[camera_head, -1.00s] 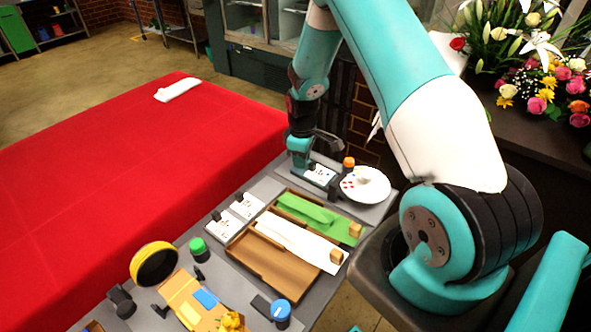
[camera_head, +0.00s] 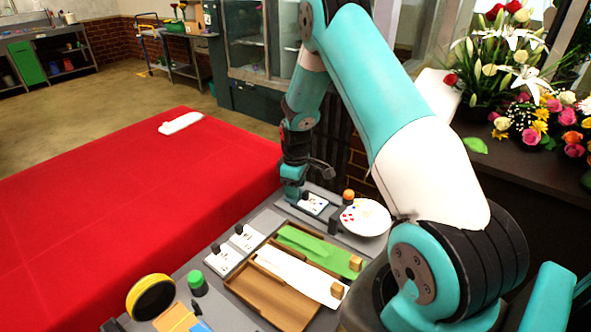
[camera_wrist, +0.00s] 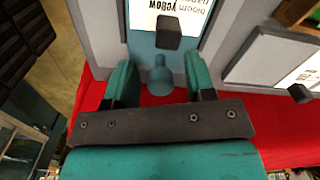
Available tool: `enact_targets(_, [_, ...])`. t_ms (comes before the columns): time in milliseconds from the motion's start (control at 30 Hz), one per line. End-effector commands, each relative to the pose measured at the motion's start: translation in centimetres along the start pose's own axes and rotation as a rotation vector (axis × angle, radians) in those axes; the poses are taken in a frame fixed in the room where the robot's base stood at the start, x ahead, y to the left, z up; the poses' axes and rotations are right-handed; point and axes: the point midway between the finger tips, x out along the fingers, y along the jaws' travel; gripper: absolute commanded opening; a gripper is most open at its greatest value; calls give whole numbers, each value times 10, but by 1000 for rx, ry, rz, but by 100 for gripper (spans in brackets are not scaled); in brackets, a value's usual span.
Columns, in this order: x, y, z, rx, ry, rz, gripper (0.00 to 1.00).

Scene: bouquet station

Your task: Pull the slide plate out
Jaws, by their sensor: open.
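My gripper (camera_wrist: 159,72) is open in the wrist view, its two teal fingers apart. A plate with a printed label (camera_wrist: 190,15), its text upside down, lies just beyond the fingertips. A dark block-shaped knob (camera_wrist: 168,32) stands on it, ahead of the gap between the fingers and not gripped. A small teal rounded piece shows between the fingers; I cannot tell what it belongs to. In the head view my gripper (camera_head: 292,190) is at the left edge of this labelled plate (camera_head: 316,206), at the grey station's far end. I cannot tell which plate is the slide plate.
Two similar white plates with dark knobs (camera_head: 223,262) (camera_head: 247,238) lie nearer on the station. A wooden tray (camera_head: 262,294) holds white and green pieces. A white dish (camera_head: 366,218) and orange-topped object (camera_head: 348,196) stand to the right. A red-covered table (camera_head: 120,200) adjoins on the left.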

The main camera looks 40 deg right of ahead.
Motion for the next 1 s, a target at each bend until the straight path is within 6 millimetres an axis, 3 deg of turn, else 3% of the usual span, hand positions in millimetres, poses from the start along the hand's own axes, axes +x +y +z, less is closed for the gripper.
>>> enact_targets(167, [-30,1,-1,0,5,6,50])
enact_targets(600, [-138,1,0,0,5,5,50])
enact_targets(800, [-163,1,0,0,3,3,50])
enact_targets(1000, [-169,0,0,0,1,1,50])
